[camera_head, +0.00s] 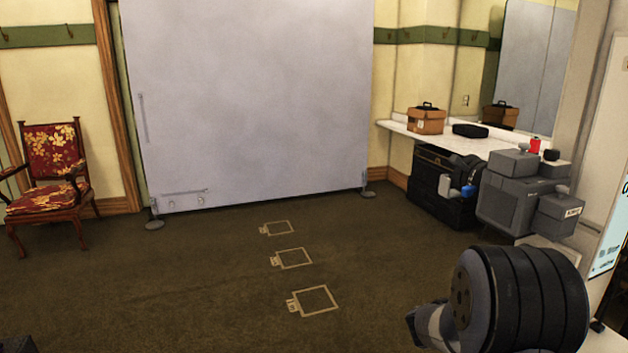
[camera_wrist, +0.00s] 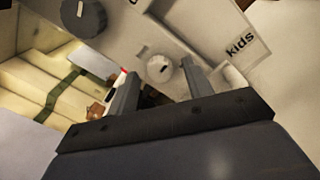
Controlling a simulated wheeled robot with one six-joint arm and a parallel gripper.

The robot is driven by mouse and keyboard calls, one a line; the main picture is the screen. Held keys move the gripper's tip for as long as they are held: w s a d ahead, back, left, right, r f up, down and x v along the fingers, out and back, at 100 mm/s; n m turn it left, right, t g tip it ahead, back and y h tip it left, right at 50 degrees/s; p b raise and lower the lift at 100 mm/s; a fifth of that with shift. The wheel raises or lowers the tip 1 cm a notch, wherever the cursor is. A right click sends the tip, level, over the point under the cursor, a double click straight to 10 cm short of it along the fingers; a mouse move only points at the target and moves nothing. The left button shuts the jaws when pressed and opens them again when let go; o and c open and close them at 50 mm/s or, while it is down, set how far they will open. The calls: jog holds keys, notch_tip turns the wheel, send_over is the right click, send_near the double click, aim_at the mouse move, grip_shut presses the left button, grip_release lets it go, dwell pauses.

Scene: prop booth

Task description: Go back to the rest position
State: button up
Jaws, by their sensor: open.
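My gripper (camera_wrist: 159,68) shows in the wrist view with its two grey fingers spread apart. A pale grey panel (camera_wrist: 215,45) fills the upper part of that view, tilted, with the word "kids" on it. A small round knob (camera_wrist: 160,68) on the panel appears between the fingers; I cannot tell whether they touch it. A larger dark knob (camera_wrist: 84,18) is at the upper left of the panel. In the head view my arm shows at the lower right; my fingers cannot be made out there.
A red chair (camera_head: 48,170) is at the left, a grey partition (camera_head: 245,90) at the back. The carpet (camera_head: 190,280) is open, with taped squares.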

jog(key=shift+r+n+p, duration=0.15)
jog(key=shift+n+p, duration=0.9)
jog(key=shift+p, duration=0.9)
jog(key=shift+r+n+p, duration=0.1)
jog(key=shift+n+p, duration=0.95)
jog(key=shift+p, duration=0.85)
jog(key=n+p, duration=0.3)
jog(key=p, duration=0.3)
jog(key=shift+p, duration=0.4)
jog(key=shift+f+n+p, duration=0.1)
jog(key=shift+n+p, duration=0.6)
jog(key=shift+p, duration=0.1)
jog(key=shift+f, duration=0.15)
